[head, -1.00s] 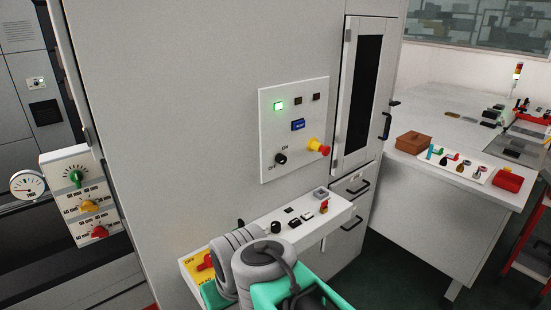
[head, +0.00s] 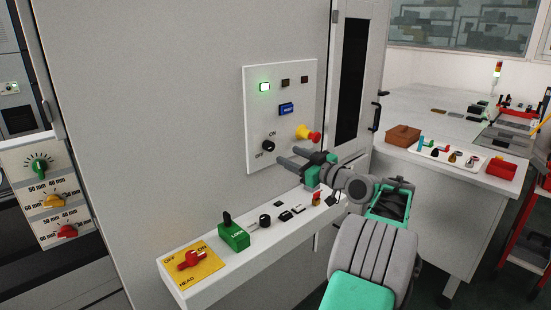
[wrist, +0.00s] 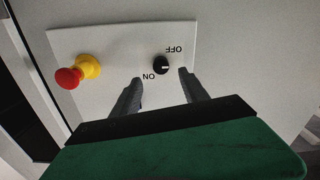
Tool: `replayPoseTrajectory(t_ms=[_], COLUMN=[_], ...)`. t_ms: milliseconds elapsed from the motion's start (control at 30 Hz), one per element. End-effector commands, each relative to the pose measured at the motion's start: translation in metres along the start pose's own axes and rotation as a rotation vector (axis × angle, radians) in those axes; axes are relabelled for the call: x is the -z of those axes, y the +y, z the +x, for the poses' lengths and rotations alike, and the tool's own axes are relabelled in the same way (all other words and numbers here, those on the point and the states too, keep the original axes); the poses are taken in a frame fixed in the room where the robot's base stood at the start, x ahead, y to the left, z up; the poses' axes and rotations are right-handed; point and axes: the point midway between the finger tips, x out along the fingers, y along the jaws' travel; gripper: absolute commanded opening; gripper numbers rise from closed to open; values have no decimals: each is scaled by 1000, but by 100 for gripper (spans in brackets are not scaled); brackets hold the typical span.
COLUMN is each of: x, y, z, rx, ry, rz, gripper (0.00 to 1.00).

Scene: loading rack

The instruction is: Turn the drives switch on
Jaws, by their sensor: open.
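A small black rotary knob (head: 268,146) sits on the white panel (head: 255,110), with ON printed above it and OFF below left. No drives label is readable, and I cannot tell surely where its pointer stands. In the wrist view the knob (wrist: 161,65) appears upside down between the words OFF and ON. My gripper (head: 288,155) is open in front of the panel, just right of and below the knob in the head view. In the wrist view my gripper's fingers (wrist: 160,76) lie either side of the knob, seemingly short of it, with nothing held.
A red emergency button on a yellow base (head: 309,133) is close to the right of the knob. A blue button (head: 286,109) and a lit green lamp (head: 264,87) are above. Below juts a ledge with a red switch (head: 191,260) and a green lever block (head: 233,237).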

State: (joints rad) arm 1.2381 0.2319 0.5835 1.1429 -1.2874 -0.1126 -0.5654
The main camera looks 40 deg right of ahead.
Motion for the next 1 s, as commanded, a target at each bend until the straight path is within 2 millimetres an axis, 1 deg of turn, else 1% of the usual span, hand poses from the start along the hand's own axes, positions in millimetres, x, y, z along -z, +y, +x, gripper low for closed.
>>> replayPoseTrajectory(t_ms=[67, 300, 433, 533, 733, 1000], x=[4, 5, 4, 3, 3, 3], y=[1, 0, 1, 1, 1, 0], z=[8, 54, 70, 75, 75, 75], rx=[2, 3, 1, -1, -1, -1], ry=[6, 3, 3, 2, 1, 1], rz=[-3, -1, -2, -1, -1, -1], gripper=[52, 52, 52, 52, 52, 30])
